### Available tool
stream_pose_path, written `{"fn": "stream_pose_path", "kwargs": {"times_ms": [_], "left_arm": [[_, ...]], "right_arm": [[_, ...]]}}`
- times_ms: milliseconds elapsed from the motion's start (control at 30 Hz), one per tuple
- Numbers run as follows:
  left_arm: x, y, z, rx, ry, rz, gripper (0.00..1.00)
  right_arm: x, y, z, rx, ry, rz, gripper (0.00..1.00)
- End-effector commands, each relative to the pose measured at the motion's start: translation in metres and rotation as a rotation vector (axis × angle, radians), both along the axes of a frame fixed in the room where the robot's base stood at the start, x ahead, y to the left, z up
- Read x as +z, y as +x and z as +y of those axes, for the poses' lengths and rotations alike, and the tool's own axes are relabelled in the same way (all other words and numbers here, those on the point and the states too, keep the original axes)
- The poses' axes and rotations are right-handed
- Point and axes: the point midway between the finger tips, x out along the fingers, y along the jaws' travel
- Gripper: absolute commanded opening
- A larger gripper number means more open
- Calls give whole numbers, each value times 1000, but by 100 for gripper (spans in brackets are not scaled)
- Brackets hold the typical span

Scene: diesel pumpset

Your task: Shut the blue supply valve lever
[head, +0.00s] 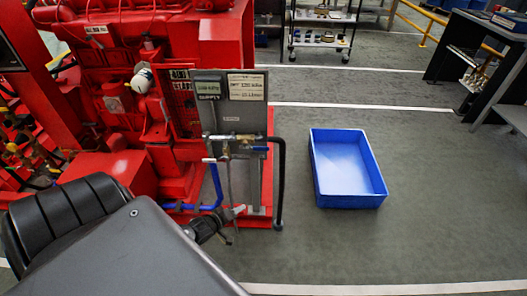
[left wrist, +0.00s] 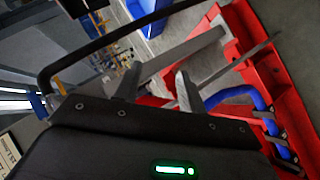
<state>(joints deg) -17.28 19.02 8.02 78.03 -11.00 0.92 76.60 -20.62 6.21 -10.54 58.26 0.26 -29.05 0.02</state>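The blue lever (head: 260,148) juts to the right from the brass valve (head: 244,139), low on the grey panel of the red pumpset. In the left wrist view, a small blue part (left wrist: 38,105) beside brass at the left edge may be this lever; I cannot tell for sure. My left gripper (head: 236,218) is below the valve, near the panel's foot, apart from the lever. In the left wrist view its fingers (left wrist: 182,68) are spread with nothing held between them. My right gripper is in neither view.
A blue hose (head: 216,185) runs down left of my left gripper. A black hose (head: 281,180) curves down to the right of the panel. A blue bin (head: 321,185) stands on the floor to the right. Open floor surrounds it.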

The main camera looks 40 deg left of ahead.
Motion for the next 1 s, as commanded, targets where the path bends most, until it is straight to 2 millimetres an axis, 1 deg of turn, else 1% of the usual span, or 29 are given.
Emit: {"fn": "stream_pose_path", "kwargs": {"times_ms": [33,67,100,200,300,333,400,467,567,667,767,1000], "left_arm": [[32,23,12,25,-83,-104,40],[54,34,16,37,-142,-160,40],[82,45,21,44,-216,-225,40],[142,62,25,34,-370,-346,40],[181,69,25,12,-476,-413,40],[189,70,24,6,-498,-426,40],[203,71,23,-3,-534,-446,40],[208,72,23,-8,-548,-453,40],[210,73,23,-9,-556,-455,40],[210,78,22,-8,-555,-455,40],[210,91,20,-7,-554,-455,40],[209,136,14,-7,-554,-454,40]], "right_arm": [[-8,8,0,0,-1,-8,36],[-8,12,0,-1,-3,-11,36],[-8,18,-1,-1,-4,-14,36],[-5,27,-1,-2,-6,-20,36],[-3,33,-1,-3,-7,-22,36],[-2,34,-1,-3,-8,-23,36],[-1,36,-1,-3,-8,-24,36],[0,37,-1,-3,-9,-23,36],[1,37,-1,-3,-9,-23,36],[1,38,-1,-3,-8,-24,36],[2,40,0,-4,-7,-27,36],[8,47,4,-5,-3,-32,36]]}}
